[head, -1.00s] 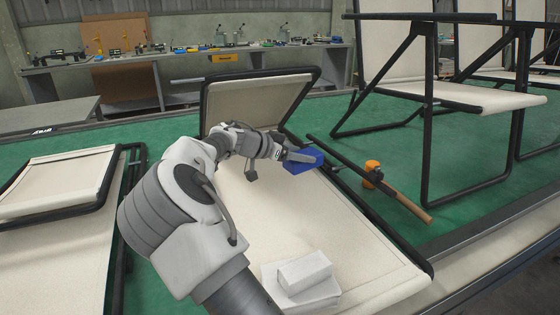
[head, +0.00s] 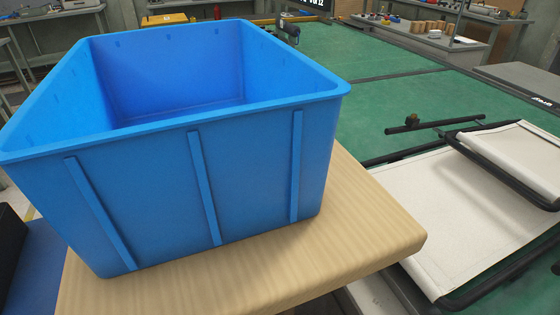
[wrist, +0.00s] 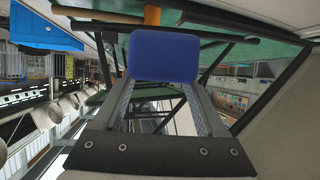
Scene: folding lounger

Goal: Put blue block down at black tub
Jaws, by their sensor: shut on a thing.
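The blue block (wrist: 163,52) shows at the upper middle of the wrist view. My gripper (wrist: 163,78) is shut on it, with one finger at each side. The gripper and the block are outside the head view. At the left edge of the head view a dark box-like thing (head: 9,240) is partly cut off; it may be the black tub. I cannot see its inside.
A big, empty-looking blue tub (head: 150,190) stands on a wooden-topped table (head: 370,235) in the head view.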

